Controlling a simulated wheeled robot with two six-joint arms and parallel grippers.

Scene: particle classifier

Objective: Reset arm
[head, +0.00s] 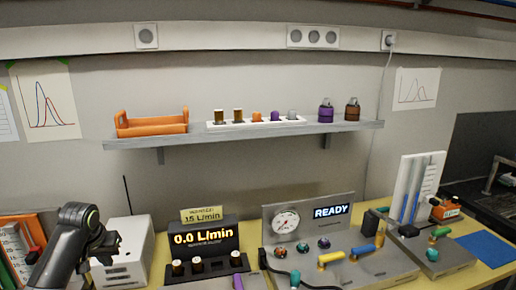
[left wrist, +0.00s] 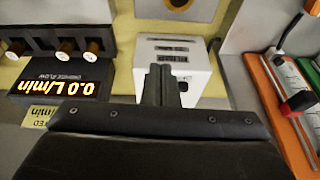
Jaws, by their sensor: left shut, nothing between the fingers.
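My left gripper (left wrist: 158,85) is shut and empty in the left wrist view, its two dark fingers together in front of a white box. In the head view my left arm comes in at the lower left, and its gripper (head: 108,247) is beside the white box (head: 128,262). The fingers touch nothing that I can make out. My right gripper is not in either view.
A flow display (head: 205,240) reading 0.0 L/min stands right of the white box. A shelf (head: 240,134) holds an orange rack (head: 152,128) and several small vials. A blue mat (head: 487,249) lies at the right.

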